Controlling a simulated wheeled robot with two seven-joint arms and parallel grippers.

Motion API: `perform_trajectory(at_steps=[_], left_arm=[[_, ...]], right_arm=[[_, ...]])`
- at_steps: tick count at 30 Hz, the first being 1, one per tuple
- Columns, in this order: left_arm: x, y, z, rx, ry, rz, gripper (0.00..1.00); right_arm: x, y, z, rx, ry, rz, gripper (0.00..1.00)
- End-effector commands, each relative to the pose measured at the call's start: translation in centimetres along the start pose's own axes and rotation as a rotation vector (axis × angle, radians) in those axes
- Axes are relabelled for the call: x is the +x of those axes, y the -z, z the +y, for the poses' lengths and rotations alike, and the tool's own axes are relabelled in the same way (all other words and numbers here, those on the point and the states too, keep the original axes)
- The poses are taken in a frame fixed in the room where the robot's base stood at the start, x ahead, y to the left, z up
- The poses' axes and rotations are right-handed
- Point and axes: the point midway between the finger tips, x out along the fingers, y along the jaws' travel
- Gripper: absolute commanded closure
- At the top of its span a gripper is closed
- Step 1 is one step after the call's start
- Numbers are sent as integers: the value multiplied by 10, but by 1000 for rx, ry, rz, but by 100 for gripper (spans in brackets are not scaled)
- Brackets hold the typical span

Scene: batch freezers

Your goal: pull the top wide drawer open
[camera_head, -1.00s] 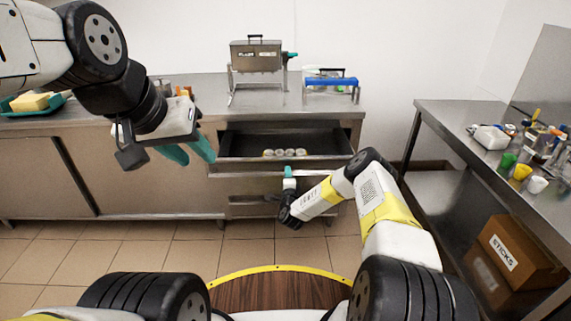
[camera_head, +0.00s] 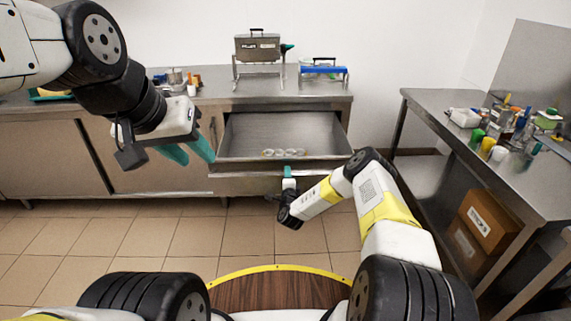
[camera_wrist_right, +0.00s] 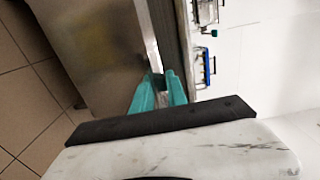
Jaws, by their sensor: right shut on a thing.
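The top wide drawer (camera_head: 243,139) stands open below the counter in the head view, its bare metal inside showing. Several small round pale items (camera_head: 283,153) lie near its front. My right gripper (camera_head: 290,172) is at the middle of the drawer's front, shut on its front edge or handle; which of these I cannot tell. In the right wrist view the teal fingers (camera_wrist_right: 160,88) sit on either side of a bright metal strip of the drawer front (camera_wrist_right: 149,38). My left gripper (camera_head: 188,153) is open and empty, in the air left of the drawer.
A metal machine (camera_head: 257,48) and a blue-edged rack (camera_head: 323,71) stand on the steel counter (camera_head: 215,83). A side table (camera_head: 430,104) with bottles and cups is at the right, with a cardboard box (camera_head: 487,220) below. The tiled floor (camera_head: 140,240) before the counter is clear.

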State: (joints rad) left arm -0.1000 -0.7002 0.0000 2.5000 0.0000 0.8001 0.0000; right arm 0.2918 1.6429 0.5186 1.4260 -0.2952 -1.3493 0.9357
Motion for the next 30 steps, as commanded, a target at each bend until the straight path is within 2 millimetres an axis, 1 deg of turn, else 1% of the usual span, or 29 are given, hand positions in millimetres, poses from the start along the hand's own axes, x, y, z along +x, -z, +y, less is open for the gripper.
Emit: perform_trajectory(at_steps=[9, 10, 12, 13, 23, 26, 30], left_arm=[[0, 0, 0, 0, 0, 0, 64], [0, 0, 0, 0, 0, 0, 64], [0, 0, 0, 0, 0, 0, 64], [0, 0, 0, 0, 0, 0, 64], [0, 0, 0, 0, 0, 0, 64], [0, 0, 0, 0, 0, 0, 64], [0, 0, 0, 0, 0, 0, 64]], right_arm=[[0, -1, 1, -1, -2, -2, 100], [0, -1, 1, -1, -2, -2, 76], [0, -1, 1, 0, -2, -2, 62], [0, -1, 1, 0, -2, -2, 60], [-2, 0, 0, 0, -1, -1, 60], [-12, -1, 1, 0, -3, -2, 60], [-36, 0, 1, 1, -4, -3, 60]])
